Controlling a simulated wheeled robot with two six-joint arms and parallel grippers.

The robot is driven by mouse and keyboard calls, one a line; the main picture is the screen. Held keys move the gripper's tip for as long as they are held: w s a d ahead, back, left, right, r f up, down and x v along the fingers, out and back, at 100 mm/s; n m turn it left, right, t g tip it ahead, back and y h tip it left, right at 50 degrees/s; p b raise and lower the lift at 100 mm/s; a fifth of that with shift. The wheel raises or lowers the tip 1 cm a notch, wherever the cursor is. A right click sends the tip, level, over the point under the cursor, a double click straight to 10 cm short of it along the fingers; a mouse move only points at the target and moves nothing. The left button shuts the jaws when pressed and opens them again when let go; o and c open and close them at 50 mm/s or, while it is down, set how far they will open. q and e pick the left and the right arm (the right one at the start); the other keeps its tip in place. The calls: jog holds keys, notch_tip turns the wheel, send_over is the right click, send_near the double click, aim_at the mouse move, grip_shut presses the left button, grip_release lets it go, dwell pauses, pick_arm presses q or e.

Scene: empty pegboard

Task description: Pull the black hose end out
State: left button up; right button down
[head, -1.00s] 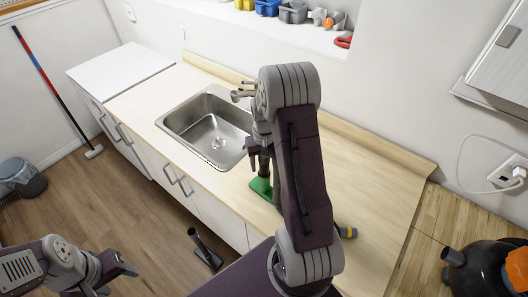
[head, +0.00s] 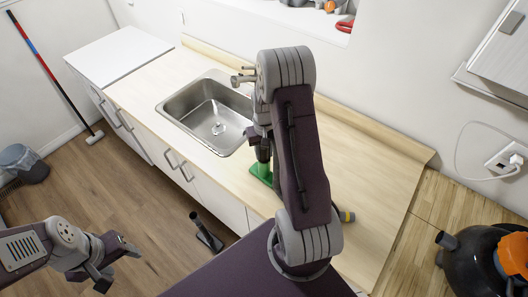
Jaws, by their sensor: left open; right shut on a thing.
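My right gripper (head: 263,138) is low over the wooden counter, partly hidden by its own arm. It is shut on a dark upright handle (head: 263,152) that rises from a flat green base (head: 262,173) on the counter. A short dark piece with a yellow band (head: 346,215) sticks out from behind my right arm; the rest is hidden. A black stub (head: 447,240) sticks out of a round black and orange vacuum (head: 490,262) at lower right. I cannot tell which of these is the hose end. My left gripper (head: 118,262) is open and empty over the floor.
A steel sink (head: 212,128) is set into the counter (head: 380,165). A black floor nozzle (head: 205,232) lies on the floor in front of the cabinets. A red and blue broom (head: 45,65) leans at left, above a grey bin (head: 25,163). A white cable hangs from a wall socket (head: 508,160).

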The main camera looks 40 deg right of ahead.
jog(key=shift+r+p, duration=2.55)
jog(key=shift+r, duration=0.75)
